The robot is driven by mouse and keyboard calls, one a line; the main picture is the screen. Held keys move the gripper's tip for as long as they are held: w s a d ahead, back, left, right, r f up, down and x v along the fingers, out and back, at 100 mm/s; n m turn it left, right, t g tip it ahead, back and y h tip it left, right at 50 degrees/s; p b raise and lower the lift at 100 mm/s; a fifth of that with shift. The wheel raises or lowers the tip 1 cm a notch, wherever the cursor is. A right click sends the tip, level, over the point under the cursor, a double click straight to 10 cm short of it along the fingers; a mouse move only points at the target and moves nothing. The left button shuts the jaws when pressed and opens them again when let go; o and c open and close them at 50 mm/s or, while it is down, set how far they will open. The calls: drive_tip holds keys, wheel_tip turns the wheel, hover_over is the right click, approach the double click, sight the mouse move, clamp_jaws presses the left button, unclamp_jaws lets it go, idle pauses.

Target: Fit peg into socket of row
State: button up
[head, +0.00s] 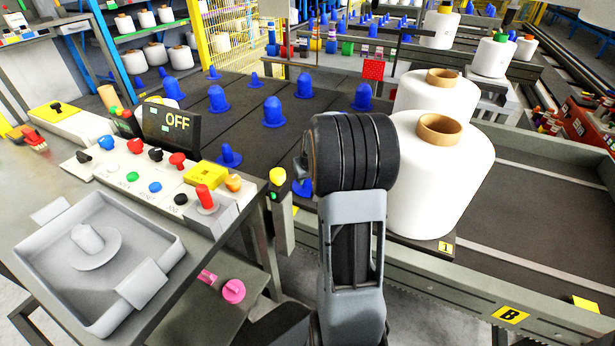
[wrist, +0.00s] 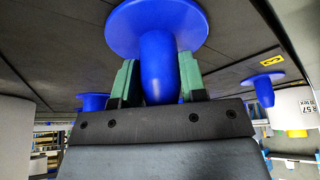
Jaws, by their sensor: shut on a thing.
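In the wrist view, my gripper (wrist: 158,82) has its green fingertips on both sides of a blue peg (wrist: 158,65) and is shut on it. The peg has a rounded post and a wide round flange. The flange lies close to the dark panel (wrist: 55,45); I cannot tell whether it touches or sits in a socket. In the head view, my arm hides the gripper. A blue peg partly shows (head: 303,187) beside my arm; I cannot tell whether it is the held one. Several other blue pegs (head: 274,112) stand upright in rows on the dark panels (head: 245,135).
White bobbins (head: 440,185) with brown cores stand right of my arm, on a bed with a raised rail (head: 480,285). A control desk (head: 150,175) with buttons and an OFF display (head: 175,122) is at left, near a grey tray (head: 165,238).

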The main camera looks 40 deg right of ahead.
drive_tip(key=shift+f, duration=0.2)
drive_tip(key=o, duration=1.1)
drive_tip(key=shift+o, duration=0.2)
drive_tip(key=p+v, duration=0.3)
drive_tip(key=v, duration=1.1)
drive_tip(key=shift+f, duration=0.1)
drive_tip(key=s+a+r+n+p, duration=0.1)
drive_tip(key=s+a+r+p, duration=0.3)
drive_tip(key=a+r+p, duration=0.3)
drive_tip(key=s+a+r+n+p, duration=0.1)
drive_tip(key=s+a+r+p, duration=0.3)
drive_tip(key=a+r+p, duration=0.3)
drive_tip(key=s+a+r+n+y+p, duration=0.1)
drive_tip(key=s+a+r+p, duration=0.4)
drive_tip(key=a+r+p, duration=0.3)
drive_tip(key=shift+r+n+g+p, duration=0.3)
drive_tip(key=shift+r+p, duration=0.25)
drive_tip(key=shift+p, duration=0.05)
